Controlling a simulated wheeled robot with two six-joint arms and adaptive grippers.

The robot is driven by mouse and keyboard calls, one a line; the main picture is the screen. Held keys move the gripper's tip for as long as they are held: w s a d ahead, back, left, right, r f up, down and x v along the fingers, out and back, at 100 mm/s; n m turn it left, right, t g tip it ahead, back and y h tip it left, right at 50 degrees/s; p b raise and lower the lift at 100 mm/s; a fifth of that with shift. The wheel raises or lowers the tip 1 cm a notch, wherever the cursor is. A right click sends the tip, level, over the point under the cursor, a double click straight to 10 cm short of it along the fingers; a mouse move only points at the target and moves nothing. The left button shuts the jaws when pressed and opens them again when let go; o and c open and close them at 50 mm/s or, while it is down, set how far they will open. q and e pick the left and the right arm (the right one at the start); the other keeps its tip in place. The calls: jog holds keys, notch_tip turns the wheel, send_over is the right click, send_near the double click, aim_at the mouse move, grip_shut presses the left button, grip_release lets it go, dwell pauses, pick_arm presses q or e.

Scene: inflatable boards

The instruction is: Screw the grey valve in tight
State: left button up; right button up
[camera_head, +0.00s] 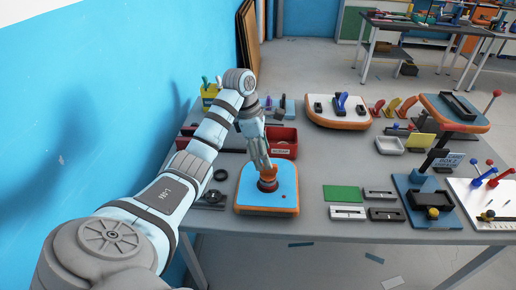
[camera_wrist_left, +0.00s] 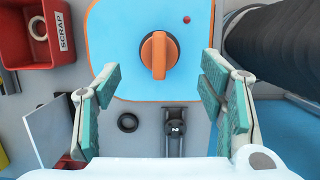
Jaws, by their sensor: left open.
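A small inflatable board (camera_head: 284,199), blue on top with an orange rim, lies flat on the table below my left gripper. It also shows in the left wrist view (camera_wrist_left: 120,25). On it sits a round valve (camera_wrist_left: 148,73) with a raised orange grip bar and a dark ring around it. In the head view the valve (camera_head: 267,185) shows dark with orange above. I see no plainly grey valve on the board. My left gripper (camera_wrist_left: 160,65) is open, its teal-padded fingers on either side of the valve with gaps. In the head view, my left gripper (camera_head: 263,163) is just above the valve.
A red scrap bin (camera_head: 284,137) stands behind the board. A black ring (camera_wrist_left: 128,122) and a small dark tool marked 2 (camera_wrist_left: 174,128) lie near the board. A green plate (camera_head: 342,193) and grey blocks lie to the right. A white-topped orange-rimmed board (camera_head: 318,114) stands farther back.

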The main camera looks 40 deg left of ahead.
aim_at(268, 174)
pick_arm(q)
jog(key=b+x, duration=0.1)
jog(key=x, duration=0.4)
jog(key=shift+a+f+b, duration=0.1)
jog(key=shift+f+b, duration=0.1)
jog(key=shift+b, duration=0.2)
jog(key=shift+w+f+p, duration=0.15)
jog(key=shift+f+p, duration=0.2)
jog(key=shift+f, duration=0.35)
pick_arm(e)
notch_tip(268, 174, down, 3)
jog(key=shift+r, duration=0.1)
pick_arm(q)
jog(key=shift+d, duration=0.25)
jog(key=c, duration=1.3)
jog(key=m, duration=0.2)
jog(key=shift+m+h+b, duration=0.3)
jog(key=shift+b, duration=0.1)
jog(key=shift+m+g, duration=0.4)
pick_arm(e)
jog(key=shift+f, duration=0.55)
jog(key=shift+f, duration=0.1)
